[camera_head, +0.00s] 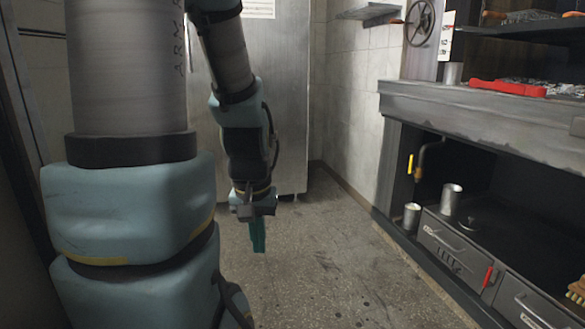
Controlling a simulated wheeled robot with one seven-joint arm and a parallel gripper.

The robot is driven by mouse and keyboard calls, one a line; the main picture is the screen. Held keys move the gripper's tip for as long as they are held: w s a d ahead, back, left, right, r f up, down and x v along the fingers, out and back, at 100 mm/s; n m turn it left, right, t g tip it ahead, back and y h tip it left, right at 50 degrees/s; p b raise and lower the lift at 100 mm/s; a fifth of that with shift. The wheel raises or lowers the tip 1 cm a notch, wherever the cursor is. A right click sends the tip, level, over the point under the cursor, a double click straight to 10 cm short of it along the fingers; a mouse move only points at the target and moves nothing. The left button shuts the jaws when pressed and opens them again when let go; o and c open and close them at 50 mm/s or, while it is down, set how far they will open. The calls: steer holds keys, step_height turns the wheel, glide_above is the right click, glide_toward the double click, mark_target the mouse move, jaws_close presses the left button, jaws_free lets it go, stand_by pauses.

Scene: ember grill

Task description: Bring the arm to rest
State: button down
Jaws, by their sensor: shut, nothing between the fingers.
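My gripper (258,236) hangs at the end of my arm, left of the middle of the view, with its teal fingers pointing down. The fingers are together and nothing shows between them. Below and around it is bare speckled floor (310,270). My arm comes down from the top of the picture, in front of a tall metal cabinet. My gripper touches nothing that I can see and is well left of the grill counter.
The grill counter (490,115) fills the right side, with a red-handled thing (507,88) on its ledge. Below are metal cups (451,198) (411,215) and drawers (446,245). The metal cabinet (288,100) stands behind. The floor between is clear.

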step_height(320, 180, up, 36)
steer(key=p, duration=3.4)
steer(key=shift+r+p, duration=0.2)
steer(key=shift+p, duration=0.15)
steer(key=shift+w+f, duration=0.1)
